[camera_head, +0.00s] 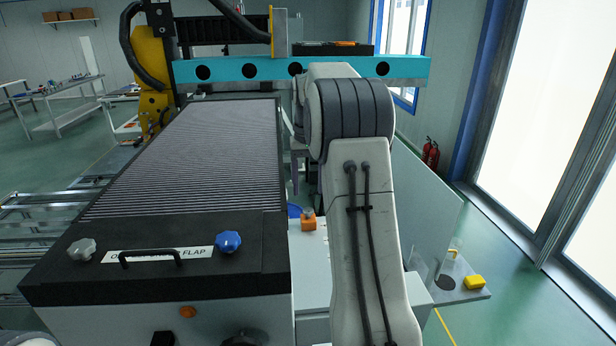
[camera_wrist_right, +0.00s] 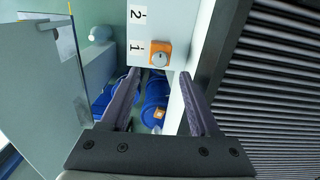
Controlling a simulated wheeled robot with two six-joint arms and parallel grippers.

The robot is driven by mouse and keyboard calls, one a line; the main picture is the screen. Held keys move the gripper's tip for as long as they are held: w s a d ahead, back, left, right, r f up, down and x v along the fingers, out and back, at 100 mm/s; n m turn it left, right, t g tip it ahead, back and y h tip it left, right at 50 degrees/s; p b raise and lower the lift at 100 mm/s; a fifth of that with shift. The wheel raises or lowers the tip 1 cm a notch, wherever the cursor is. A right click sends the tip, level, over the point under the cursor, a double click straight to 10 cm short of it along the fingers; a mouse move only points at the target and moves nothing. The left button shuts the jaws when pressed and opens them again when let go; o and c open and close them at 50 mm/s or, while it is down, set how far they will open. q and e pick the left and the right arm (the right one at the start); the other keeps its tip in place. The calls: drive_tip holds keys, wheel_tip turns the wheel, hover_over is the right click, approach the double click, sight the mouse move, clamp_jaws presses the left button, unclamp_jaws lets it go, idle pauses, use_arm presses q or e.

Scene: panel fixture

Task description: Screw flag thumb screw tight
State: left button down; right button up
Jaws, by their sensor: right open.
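I cannot clearly pick out the flag thumb screw by its shape. An orange block with a grey round knob (camera_wrist_right: 160,54) sits on a white panel by the label "1" in the right wrist view. It seems to be the small orange block (camera_head: 308,222) beside the black flap in the head view. My right gripper (camera_wrist_right: 160,76) is open and empty, with the knob just beyond its fingertips and apart from them. In the head view the right gripper (camera_head: 295,174) hangs down behind its arm, partly hidden. My left gripper does not show.
The black flap carries a grey star knob (camera_head: 82,249), a blue star knob (camera_head: 228,242) and a handle (camera_head: 150,256). A ribbed bed (camera_head: 190,150) lies beyond it, under a cyan beam (camera_head: 225,70). A yellow block (camera_head: 475,282) sits on a ledge at the right.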

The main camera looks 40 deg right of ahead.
sight(307, 210)
drive_tip(key=shift+r, duration=2.3)
drive_tip(key=shift+a, duration=0.1)
